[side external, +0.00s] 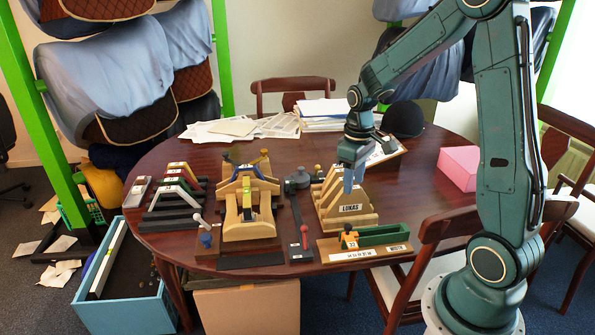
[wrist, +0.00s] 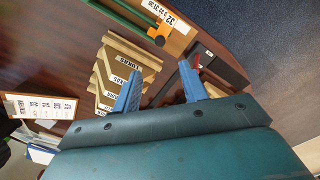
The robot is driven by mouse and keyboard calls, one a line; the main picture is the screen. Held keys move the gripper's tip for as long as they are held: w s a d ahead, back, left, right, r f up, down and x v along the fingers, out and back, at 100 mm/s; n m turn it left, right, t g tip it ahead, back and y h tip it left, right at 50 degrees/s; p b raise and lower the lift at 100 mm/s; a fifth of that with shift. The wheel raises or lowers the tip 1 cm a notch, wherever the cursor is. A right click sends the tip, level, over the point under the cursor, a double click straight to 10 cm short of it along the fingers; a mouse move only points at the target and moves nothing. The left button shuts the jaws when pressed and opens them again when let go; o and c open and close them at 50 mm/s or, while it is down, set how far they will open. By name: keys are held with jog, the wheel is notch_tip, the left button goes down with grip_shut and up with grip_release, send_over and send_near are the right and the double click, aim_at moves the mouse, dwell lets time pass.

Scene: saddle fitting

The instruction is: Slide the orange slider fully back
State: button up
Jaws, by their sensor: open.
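The orange slider (side external: 349,240) sits near the left end of a green channel (side external: 385,234) on a wooden base (side external: 330,253) at the table's front right. A small dark knob tops it. In the wrist view the orange slider (wrist: 165,32) shows near the top, with the knob and a label by it. My gripper (side external: 349,180) is open, its two blue fingers pointing down above the wooden stepped block labelled LUKAS. In the wrist view my gripper (wrist: 160,88) has nothing between its fingertips and is apart from the slider.
The stepped LUKAS block (side external: 345,212) stands right behind the slider base. Left of it are a dark rail with a red knob (side external: 304,232) and a wooden saddle form (side external: 247,215). A pink box (side external: 459,167) lies at the right. Table is clear between the box and slider base.

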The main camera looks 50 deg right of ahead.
aim_at(348, 225)
jog(key=shift+f, duration=0.1)
jog(key=shift+f, duration=6.8)
grip_shut()
